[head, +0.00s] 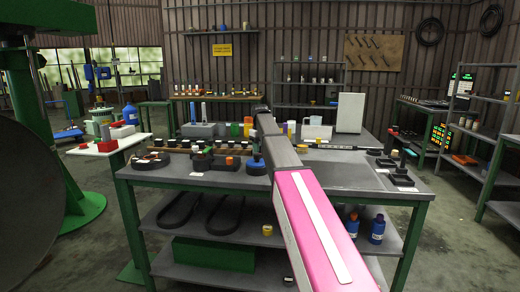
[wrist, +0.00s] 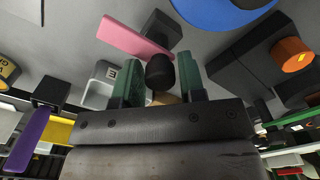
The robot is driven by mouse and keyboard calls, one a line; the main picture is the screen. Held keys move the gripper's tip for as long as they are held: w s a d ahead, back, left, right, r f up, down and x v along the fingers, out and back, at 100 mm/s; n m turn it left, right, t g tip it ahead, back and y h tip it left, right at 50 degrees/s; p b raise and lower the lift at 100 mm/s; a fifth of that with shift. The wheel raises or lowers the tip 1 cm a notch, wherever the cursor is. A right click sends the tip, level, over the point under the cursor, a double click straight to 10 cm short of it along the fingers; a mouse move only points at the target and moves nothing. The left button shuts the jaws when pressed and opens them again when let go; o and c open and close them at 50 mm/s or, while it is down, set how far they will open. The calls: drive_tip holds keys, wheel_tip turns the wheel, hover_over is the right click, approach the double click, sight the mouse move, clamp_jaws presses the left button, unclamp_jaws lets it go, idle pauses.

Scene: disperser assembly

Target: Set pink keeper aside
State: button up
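In the wrist view, the pink keeper (wrist: 135,39) is a flat pink bar lying beside a dark block (wrist: 161,30); I cannot tell whether they touch. My gripper (wrist: 160,62) shows two green fingers spread apart. A dark rounded knob (wrist: 160,72) appears between the fingers, and I cannot tell its depth. The pink bar is beyond the fingertips and not between them. In the head view my own arm reaches over the workbench (head: 345,172) and hides my gripper's tips; I cannot make out the keeper there.
In the wrist view, a dark block with an orange cap (wrist: 291,54), a blue disc (wrist: 222,12) and a purple piece (wrist: 27,140) lie around my gripper. In the head view, a row of dark fixtures (head: 200,160) crowds the bench's left; its front right is clearer.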

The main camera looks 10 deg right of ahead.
drive_tip(key=shift+o, duration=0.9)
wheel_tip(320, 180, up, 11)
drive_tip(key=shift+f, duration=0.15)
